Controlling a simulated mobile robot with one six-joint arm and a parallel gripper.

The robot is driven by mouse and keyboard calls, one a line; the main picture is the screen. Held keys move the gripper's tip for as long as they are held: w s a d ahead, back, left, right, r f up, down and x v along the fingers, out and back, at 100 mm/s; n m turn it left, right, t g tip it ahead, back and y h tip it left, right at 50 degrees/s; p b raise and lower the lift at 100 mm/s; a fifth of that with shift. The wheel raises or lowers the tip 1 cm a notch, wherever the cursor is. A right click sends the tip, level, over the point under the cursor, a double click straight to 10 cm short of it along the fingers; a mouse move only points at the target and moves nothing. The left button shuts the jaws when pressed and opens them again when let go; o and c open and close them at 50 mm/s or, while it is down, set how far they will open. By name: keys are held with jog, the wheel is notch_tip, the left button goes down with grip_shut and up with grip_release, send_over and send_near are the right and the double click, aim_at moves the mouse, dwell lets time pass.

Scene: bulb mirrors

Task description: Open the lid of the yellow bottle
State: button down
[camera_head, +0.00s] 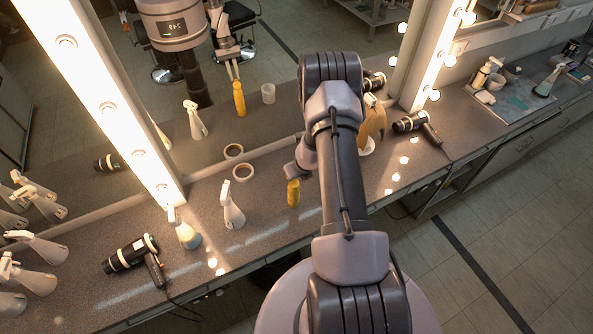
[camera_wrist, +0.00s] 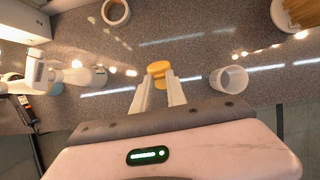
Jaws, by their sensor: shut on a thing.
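The yellow bottle (camera_head: 293,194) stands upright on the grey counter in the head view, left of my arm. Its mirror image shows two slim fingers reaching down to its top. In the wrist view the top of the yellow bottle (camera_wrist: 158,67) is a yellow oval at the fingertips. My gripper (camera_wrist: 158,80) is shut on it at the top. Whether the fingers hold only the lid or also the neck I cannot tell. In the head view the fingers themselves are hard to make out directly.
A white cup (camera_wrist: 229,79) stands close right of my gripper in the wrist view. A tape roll (camera_head: 243,172), a spray bottle (camera_head: 232,208) and a hair dryer (camera_head: 136,256) are to the bottle's left. The lit mirror stands behind. Another hair dryer (camera_head: 418,125) lies right.

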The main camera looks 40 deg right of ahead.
jog(key=shift+f+g, duration=0.1)
jog(key=shift+g, duration=0.2)
jog(key=c, duration=1.3)
grip_release()
jog(key=p+v, duration=0.3)
jog(key=v, duration=1.4)
jog(key=shift+s+d+r, duration=0.1)
jog(key=shift+r, duration=0.15)
